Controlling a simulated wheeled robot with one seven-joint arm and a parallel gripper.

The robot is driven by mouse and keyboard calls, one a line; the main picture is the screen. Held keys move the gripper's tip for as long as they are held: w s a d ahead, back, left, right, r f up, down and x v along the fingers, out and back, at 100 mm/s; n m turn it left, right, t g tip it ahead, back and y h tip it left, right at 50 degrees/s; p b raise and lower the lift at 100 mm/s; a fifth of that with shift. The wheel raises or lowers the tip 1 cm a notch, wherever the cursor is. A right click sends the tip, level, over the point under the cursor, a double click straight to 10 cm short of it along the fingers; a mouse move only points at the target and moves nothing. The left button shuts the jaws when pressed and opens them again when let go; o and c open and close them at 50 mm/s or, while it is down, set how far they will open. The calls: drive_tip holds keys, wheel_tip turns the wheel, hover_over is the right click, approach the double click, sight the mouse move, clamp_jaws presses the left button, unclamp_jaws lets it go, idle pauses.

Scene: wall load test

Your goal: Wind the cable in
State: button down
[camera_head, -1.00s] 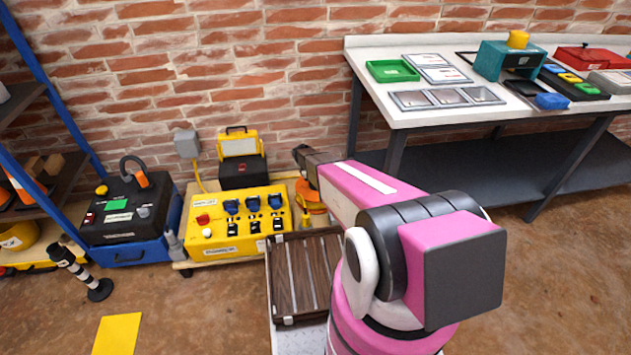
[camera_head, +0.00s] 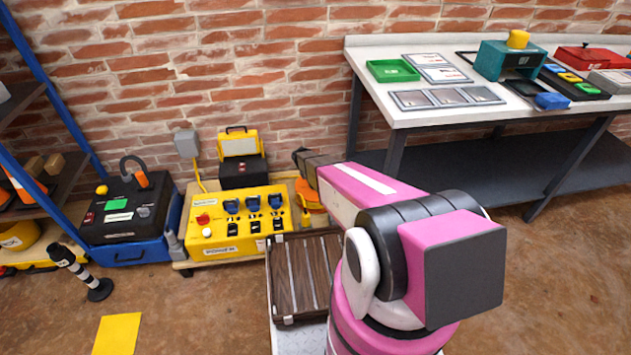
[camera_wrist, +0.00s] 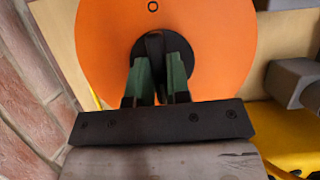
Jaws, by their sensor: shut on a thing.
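An orange cable reel disc (camera_wrist: 220,45) with a dark hub fills the upper middle of the wrist view. My gripper (camera_wrist: 158,72) is at the hub, its green-grey fingers shut on a dark crank handle (camera_wrist: 155,47) there. In the head view the orange reel (camera_head: 312,206) shows only in part, behind my arm, beside the yellow box with sockets. The gripper itself is hidden there. I cannot make out the cable on the reel.
A yellow power box (camera_head: 235,225) with blue sockets stands left of the reel on a low wooden pallet. A black case (camera_head: 130,208) stands farther left. The brick wall (camera_wrist: 25,110) is close by on the left in the wrist view. A white workbench (camera_head: 440,120) is at the right.

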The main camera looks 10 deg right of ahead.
drive_tip(key=c, duration=1.1)
unclamp_jaws()
drive_tip(key=v, duration=1)
drive_tip(key=shift+a+r, duration=0.25)
drive_tip(key=shift+r, duration=0.05)
drive_tip(key=s+d+r+m+y, duration=0.1)
drive_tip(key=s+r+m, duration=0.5)
drive_tip(key=s+r, duration=0.1)
drive_tip(key=s+d+r+m+y, duration=0.2)
drive_tip(key=s+r+m, duration=0.4)
drive_tip(key=s, duration=0.4)
drive_tip(key=s+d+r+m+y, duration=0.1)
drive_tip(key=s+r+m, duration=0.5)
drive_tip(key=s, duration=0.3)
drive_tip(key=shift+s+d+r, duration=0.1)
drive_tip(key=shift+d+r, duration=0.05)
drive_tip(key=shift+r, duration=0.3)
drive_tip(key=shift+s+d+r, duration=0.1)
drive_tip(key=shift+r, duration=0.35)
